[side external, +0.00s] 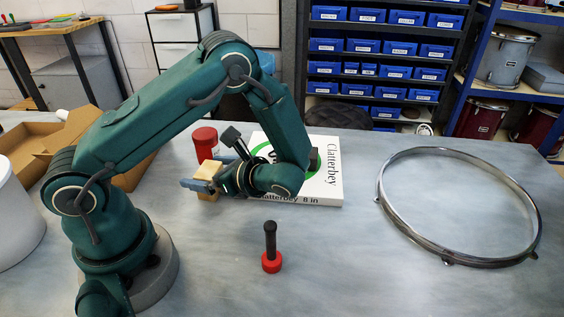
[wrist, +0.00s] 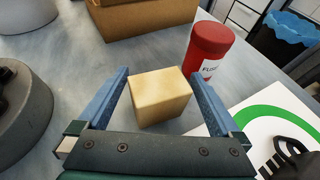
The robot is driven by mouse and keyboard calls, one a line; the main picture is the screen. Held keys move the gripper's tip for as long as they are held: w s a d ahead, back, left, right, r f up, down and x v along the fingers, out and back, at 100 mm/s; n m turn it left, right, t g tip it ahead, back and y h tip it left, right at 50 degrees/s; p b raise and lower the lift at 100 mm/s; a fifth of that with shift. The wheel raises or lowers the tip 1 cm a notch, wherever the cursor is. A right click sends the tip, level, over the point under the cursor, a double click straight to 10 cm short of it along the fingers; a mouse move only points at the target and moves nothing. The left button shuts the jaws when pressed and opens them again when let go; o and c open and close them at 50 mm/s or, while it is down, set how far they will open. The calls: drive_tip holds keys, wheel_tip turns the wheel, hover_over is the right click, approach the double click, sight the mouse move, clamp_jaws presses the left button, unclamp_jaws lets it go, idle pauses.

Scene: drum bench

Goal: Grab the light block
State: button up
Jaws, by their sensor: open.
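The light block (wrist: 159,97) is a pale wooden cube standing on the grey bench. In the wrist view it sits between the two blue fingers of my open gripper (wrist: 162,98), with a gap showing on the left and a narrower one on the right. In the side view the block (side external: 208,173) is partly hidden by my gripper (side external: 206,186), which reaches it from the right. I cannot tell whether either finger touches it.
A red canister (wrist: 210,50) stands close behind the block. A white Clatterbey box (side external: 328,180) lies to the right. A red-based tool with a dark handle (side external: 271,250) stands in front. A metal hoop (side external: 533,225) lies at right; cardboard boxes (side external: 50,137) sit at left.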

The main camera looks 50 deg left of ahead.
drive_tip(key=shift+x, duration=1.25)
drive_tip(key=c, duration=1.1)
drive_tip(key=shift+r, duration=0.1)
drive_tip(key=shift+c, duration=0.2)
